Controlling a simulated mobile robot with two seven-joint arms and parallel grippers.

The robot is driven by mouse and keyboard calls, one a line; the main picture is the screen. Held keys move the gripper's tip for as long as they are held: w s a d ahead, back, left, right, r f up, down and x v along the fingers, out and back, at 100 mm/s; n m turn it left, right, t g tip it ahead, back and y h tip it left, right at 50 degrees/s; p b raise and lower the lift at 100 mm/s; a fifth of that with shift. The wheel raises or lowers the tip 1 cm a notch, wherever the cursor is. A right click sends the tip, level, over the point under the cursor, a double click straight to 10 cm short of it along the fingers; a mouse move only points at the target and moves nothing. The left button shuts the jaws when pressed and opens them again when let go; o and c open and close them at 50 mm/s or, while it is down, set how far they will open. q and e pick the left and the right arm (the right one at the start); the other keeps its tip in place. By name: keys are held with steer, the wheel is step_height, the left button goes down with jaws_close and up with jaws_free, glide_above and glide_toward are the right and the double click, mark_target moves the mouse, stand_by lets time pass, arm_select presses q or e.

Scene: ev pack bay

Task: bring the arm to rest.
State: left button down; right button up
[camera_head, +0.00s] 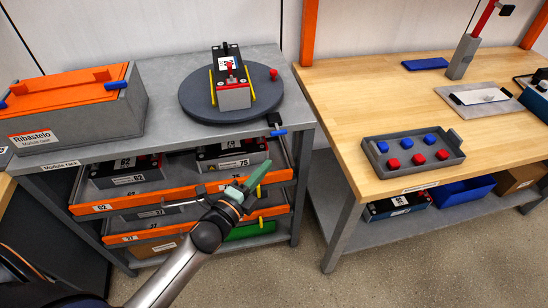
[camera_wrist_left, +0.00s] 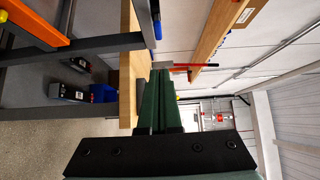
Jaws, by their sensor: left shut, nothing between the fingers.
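My left arm comes in from the bottom left in the head view. Its gripper (camera_head: 256,176) has green fingers that are shut and empty, in front of the module rack's right side, below the top shelf. In the left wrist view the green fingers (camera_wrist_left: 160,100) lie together and point towards the wooden workbench (camera_wrist_left: 128,60). My right gripper is not in view.
The module rack (camera_head: 165,110) bears an orange-lidded case (camera_head: 75,115) and a dark turntable (camera_head: 200,103) with a module on it. Orange drawer fronts (camera_head: 150,197) are close to my gripper. The wooden bench (camera_head: 345,85) holds a grey tray (camera_head: 390,177). Floor between them is clear.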

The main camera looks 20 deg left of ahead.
arm_select(q)
steer(key=shift+s+a, duration=0.15)
steer(key=shift+s, duration=0.6)
steer(key=shift+s+a, duration=0.1)
steer(key=shift+s, duration=0.65)
